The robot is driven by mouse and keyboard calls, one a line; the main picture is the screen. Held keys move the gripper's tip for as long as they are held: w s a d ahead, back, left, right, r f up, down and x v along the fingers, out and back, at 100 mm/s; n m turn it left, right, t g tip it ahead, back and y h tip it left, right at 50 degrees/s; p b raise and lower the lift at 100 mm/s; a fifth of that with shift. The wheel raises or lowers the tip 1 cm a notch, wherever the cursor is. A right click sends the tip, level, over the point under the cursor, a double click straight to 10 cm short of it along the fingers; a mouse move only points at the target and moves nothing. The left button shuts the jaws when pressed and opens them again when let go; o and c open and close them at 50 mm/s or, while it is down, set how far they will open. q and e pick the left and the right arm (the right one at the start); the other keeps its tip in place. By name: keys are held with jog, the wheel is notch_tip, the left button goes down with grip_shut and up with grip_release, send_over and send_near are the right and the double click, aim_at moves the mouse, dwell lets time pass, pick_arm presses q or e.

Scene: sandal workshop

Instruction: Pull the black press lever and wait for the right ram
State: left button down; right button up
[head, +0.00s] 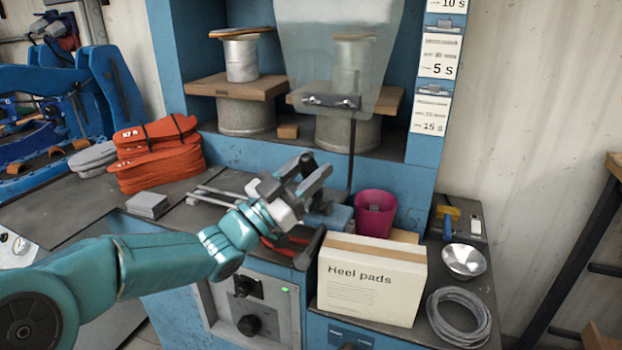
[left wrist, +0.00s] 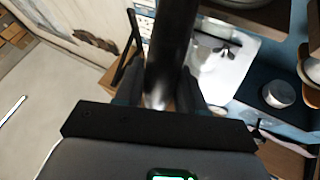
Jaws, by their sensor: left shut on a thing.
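My left gripper (head: 310,174) is in front of the blue press (head: 420,185), shut on the black press lever (head: 307,163). In the left wrist view the lever is a thick dark bar (left wrist: 172,45) between the two dark fingers; its lower end is hidden. The right press station has a metal cylinder (head: 347,136) under a wooden board, partly behind a translucent guard (head: 335,50). I cannot tell whether its ram is moving. The left station has a similar cylinder (head: 246,115), with a sole-shaped piece (head: 241,32) on top. My right gripper is not in view.
Orange soles (head: 155,158) are stacked at left. A magenta cup (head: 375,214), a "Heel pads" box (head: 372,280), a metal bowl (head: 464,260) and a grey cable coil (head: 459,317) crowd the right. Time labels (head: 437,66) run up the press's right post.

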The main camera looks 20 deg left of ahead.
pick_arm(q)
jog(key=shift+f, duration=0.1)
jog(key=c, duration=0.8)
grip_release()
jog(key=shift+s, duration=0.1)
jog(key=b+v, duration=0.1)
jog(key=v, duration=1.5)
jog(key=shift+s+a, duration=0.1)
